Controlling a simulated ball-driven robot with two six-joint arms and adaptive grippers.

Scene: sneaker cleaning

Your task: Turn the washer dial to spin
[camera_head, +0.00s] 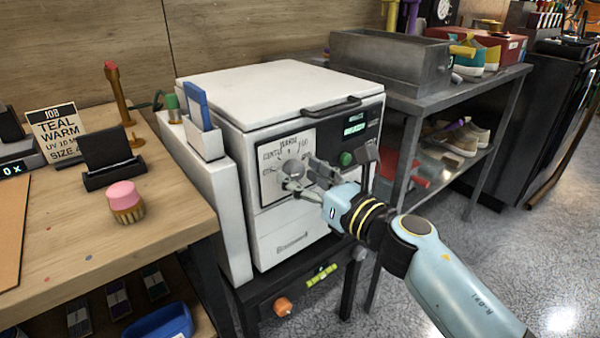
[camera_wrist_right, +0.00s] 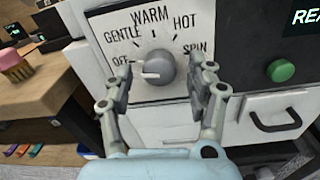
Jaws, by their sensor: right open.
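The white washer (camera_head: 230,190) stands on a dark stand between a wooden bench and a metal shelf. Its grey dial (camera_wrist_right: 160,67) sits on a white plate marked OFF, GENTLE, WARM, HOT and SPIN; the dial also shows in the head view (camera_head: 293,170). The dial's white pointer is turned left, toward OFF. My right gripper (camera_head: 304,176) is open in front of the dial. In the right wrist view its fingers (camera_wrist_right: 160,80) stand to either side of the dial, with gaps between. Whether they reach around it in depth is unclear. My left gripper is not in view.
A green button (camera_head: 346,158) and a lit display (camera_head: 354,127) are right of the dial. A lid handle (camera_head: 330,105) juts out above. The bench at left holds a brush (camera_head: 125,200) with a pink top. A metal basin (camera_head: 390,62) stands on the shelf at right.

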